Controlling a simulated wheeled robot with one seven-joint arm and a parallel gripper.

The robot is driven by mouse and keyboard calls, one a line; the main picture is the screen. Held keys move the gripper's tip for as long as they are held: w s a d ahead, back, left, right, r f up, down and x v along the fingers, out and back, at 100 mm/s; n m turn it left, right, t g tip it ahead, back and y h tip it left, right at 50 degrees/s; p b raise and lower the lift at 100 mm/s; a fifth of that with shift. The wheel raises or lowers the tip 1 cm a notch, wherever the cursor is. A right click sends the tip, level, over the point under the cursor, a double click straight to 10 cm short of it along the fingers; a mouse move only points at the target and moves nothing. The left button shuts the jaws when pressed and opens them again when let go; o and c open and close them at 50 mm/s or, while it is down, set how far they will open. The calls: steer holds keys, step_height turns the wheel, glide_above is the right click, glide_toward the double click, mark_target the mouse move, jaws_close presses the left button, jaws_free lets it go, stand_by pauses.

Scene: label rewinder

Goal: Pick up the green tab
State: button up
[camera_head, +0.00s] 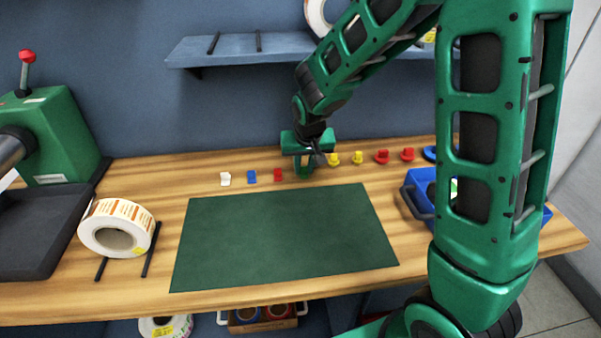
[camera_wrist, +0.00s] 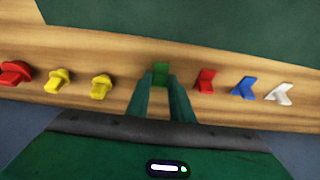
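The green tab (camera_wrist: 161,71) stands in a row of coloured tabs, at the tips of my gripper's fingers in the wrist view. My gripper (camera_wrist: 161,84) points down at the row, one green finger on each side of the tab. The fingers are apart by about the tab's width; whether they touch it I cannot tell. In the head view my gripper (camera_head: 304,172) is low over the back of the table, between the red and yellow tabs. There the green tab cannot be told apart from the green fingers.
Beside the gripper are a red tab (camera_head: 278,174), a blue tab (camera_head: 252,176) and a white tab (camera_head: 225,179) on the left, and a yellow tab (camera_head: 333,159) on the right. A green mat (camera_head: 280,240) lies bare in front. A blue bin (camera_head: 417,204) stands right.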

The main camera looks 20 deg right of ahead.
mark_target(301, 176)
jaws_close()
steer(key=shift+r, duration=0.1)
steer(key=shift+r, duration=0.45)
steer(key=r, duration=0.2)
steer(key=a+r, duration=0.1)
steer(key=shift+r, duration=0.35)
steer(key=s+a+r, duration=0.1)
steer(key=a+r, duration=0.5)
steer(key=a, duration=0.4)
steer(key=shift+s+a+r, duration=0.15)
steer(key=shift+s+a, duration=0.15)
steer(key=shift+s, duration=0.05)
